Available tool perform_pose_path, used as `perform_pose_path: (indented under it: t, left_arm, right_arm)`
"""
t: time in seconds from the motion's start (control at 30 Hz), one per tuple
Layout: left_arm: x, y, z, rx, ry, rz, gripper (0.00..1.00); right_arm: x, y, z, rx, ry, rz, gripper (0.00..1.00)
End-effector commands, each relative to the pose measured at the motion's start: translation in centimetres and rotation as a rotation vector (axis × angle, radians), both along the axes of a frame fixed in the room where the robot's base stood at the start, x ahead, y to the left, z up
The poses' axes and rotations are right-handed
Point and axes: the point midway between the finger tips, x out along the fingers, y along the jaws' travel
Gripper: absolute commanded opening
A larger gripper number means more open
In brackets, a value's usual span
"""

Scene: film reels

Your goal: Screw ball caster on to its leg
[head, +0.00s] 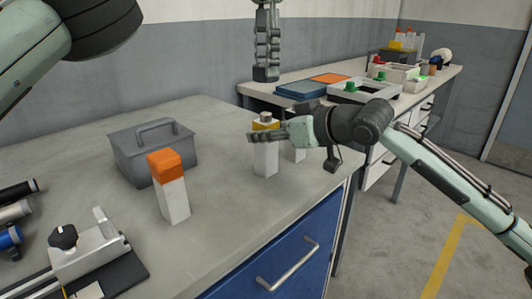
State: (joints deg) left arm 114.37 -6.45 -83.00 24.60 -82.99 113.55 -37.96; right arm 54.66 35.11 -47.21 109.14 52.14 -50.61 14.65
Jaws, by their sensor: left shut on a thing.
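A white post with a yellow upper band (266,160) stands upright near the table's right edge. A small silver-grey round piece (266,117) sits on its top; I cannot tell whether it is the ball caster or part of the leg. My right gripper (255,133) reaches in from the right, its fingers lying across the post's upper part. Whether they grip it is unclear. My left gripper (266,72) hangs pointing down, above and apart from the post.
A white post with an orange top (170,185) and a grey lidded box (152,155) stand to the left. A clamp-like fixture (90,250) and cylinders (12,212) lie at the front left. Another white piece is partly hidden behind my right gripper. A cluttered bench (420,98) stands behind.

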Motion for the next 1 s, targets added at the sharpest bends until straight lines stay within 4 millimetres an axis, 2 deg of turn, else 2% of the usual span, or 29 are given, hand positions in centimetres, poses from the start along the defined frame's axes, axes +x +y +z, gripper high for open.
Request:
perform_pose_path:
  t: [0.03, 0.2, 0.43, 0.77, 1.0]
  left_arm:
    - [0.0, 0.0, 0.0, 0.0, 0.0, 0.0, 0.13]
    - [0.0, 0.0, 0.0, 0.0, 0.0, 0.0, 0.13]
    - [0.0, 0.0, -0.4, 0.001, 0.001, 0.0, 0.13]
    - [0.0, 0.0, -4.7, 0.002, 0.004, -0.001, 0.13]
    - [0.0, 0.0, -4.9, 0.002, 0.004, 0.0, 0.13]
  right_arm:
    - [0.0, 0.0, 0.0, 0.0, 0.0, 0.0, 0.19]
    - [0.0, 0.0, 0.0, 0.0, 0.0, 0.0, 0.0]
    - [0.0, 0.0, 0.0, 0.0, 0.0, 0.0, 0.0]
    - [0.0, 0.0, 0.0, 0.0, 0.0, 0.0, 0.0]
    - [0.0, 0.0, 0.0, -0.001, 0.001, 0.0, 0.0]
